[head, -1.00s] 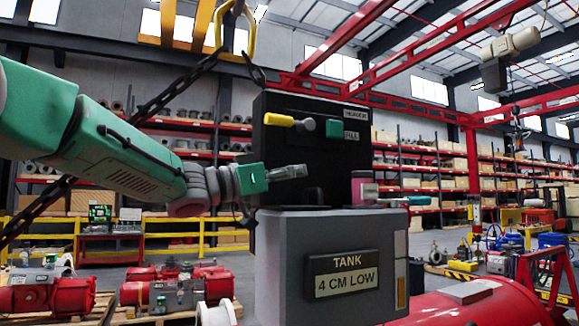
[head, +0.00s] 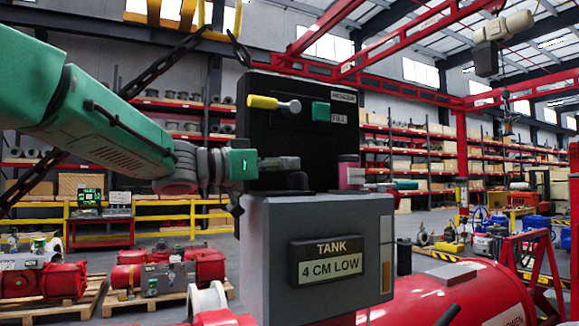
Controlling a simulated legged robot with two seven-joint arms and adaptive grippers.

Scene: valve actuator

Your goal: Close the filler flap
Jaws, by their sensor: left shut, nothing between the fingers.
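My left gripper (head: 288,163) is shut and empty, pointing right in front of the black panel, just above that dark piece. My right gripper is not in view.
A pink-and-black fitting (head: 350,175) with a teal-ended handle (head: 405,185) is right of the panel. A large red cylinder (head: 450,290) lies at lower right. Red pumps on pallets (head: 160,275) stand at lower left. A yellow railing (head: 180,223) runs behind.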

